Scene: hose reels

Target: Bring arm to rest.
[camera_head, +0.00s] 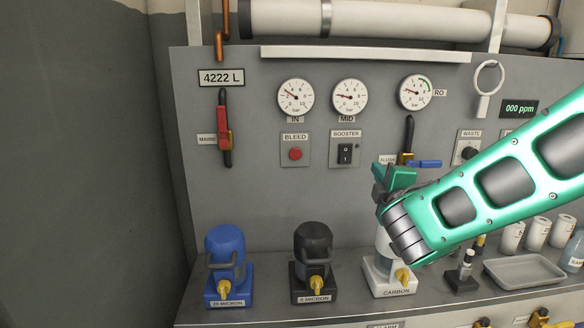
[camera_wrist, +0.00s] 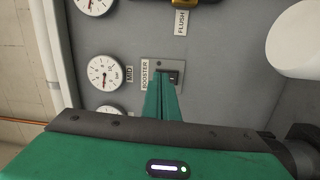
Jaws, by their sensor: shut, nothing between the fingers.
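My arm reaches in from the right in the head view, green with dark inserts. My gripper (camera_head: 388,184) is at the end of it, in front of the panel below the RO gauge and partly hidden by my wrist. In the wrist view my gripper (camera_wrist: 164,84) shows its green fingers together, with nothing between them. The fingers point toward the booster switch (camera_head: 345,153), which also shows in the wrist view (camera_wrist: 174,78). I cannot tell whether the fingertips touch the panel.
Below stand a blue filter housing (camera_head: 225,250), a black one (camera_head: 313,250) and the carbon one (camera_head: 382,250), partly behind my arm. A blue-handled valve (camera_head: 424,163) is close to my gripper. The panel's left part is clear of my arm.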

